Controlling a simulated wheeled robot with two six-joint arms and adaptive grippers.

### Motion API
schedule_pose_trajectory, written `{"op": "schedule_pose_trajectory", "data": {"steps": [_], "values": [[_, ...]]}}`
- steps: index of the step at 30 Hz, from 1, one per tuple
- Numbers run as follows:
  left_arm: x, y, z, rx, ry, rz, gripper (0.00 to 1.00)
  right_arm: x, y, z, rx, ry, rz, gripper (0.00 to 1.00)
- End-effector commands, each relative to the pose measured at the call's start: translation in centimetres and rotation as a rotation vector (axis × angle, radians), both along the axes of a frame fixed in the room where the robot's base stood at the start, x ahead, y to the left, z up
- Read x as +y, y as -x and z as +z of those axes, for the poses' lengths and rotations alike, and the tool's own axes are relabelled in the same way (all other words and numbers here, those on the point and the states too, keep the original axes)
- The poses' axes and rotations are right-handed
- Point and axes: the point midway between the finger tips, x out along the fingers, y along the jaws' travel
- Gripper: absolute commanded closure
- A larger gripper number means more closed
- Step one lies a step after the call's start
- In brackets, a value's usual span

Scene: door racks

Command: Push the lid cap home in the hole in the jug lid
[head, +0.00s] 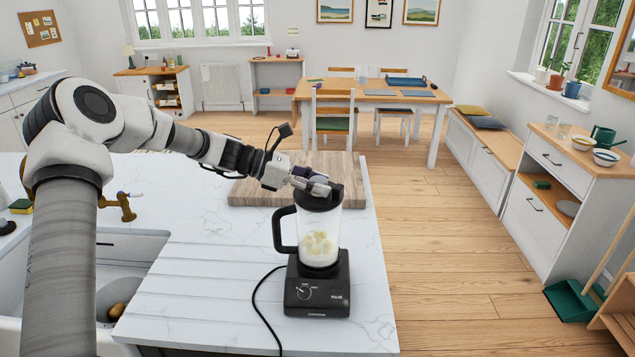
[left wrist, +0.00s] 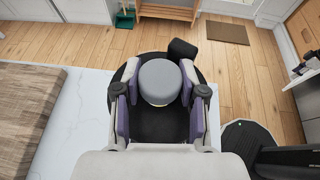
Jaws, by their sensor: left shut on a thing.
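The blender jug (head: 320,240) stands upright on its black base (head: 317,287), with pale chunks inside. Its black lid (head: 320,203) is on top; the lid also shows in the left wrist view (left wrist: 158,125). My left gripper (head: 320,184) is over the lid, its arm coming in from the left. In the left wrist view the gripper (left wrist: 160,85) has a finger on each side of the round grey lid cap (left wrist: 160,80) and is shut on it. The cap is over the middle of the lid. The hole is hidden under it, so its seating depth cannot be told. My right gripper is out of view.
A wooden board (head: 250,190) lies behind the jug on the white worktop (head: 200,285). A black cord (head: 256,311) runs from the base across the worktop. A sink (head: 120,258) with a brass tap (head: 118,207) is at the left. Open floor lies right of the worktop.

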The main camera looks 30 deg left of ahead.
Motion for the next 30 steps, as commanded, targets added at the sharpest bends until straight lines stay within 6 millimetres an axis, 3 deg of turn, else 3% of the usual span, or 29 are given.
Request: {"op": "schedule_pose_trajectory", "data": {"steps": [6,7,9,21,30], "values": [[0.0,0.0,-0.7,0.001,0.001,0.000,0.74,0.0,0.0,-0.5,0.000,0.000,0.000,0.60],[0.0,0.0,-0.7,0.001,0.001,0.000,0.56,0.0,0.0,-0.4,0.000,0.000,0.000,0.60],[0.0,0.0,-0.6,0.001,0.000,0.000,0.31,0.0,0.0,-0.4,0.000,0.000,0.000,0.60],[0.4,0.3,-0.3,-0.002,0.001,0.001,0.30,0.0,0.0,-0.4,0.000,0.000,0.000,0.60],[5.4,4.0,2.4,-0.008,0.005,0.003,0.30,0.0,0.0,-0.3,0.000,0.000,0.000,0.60]]}}
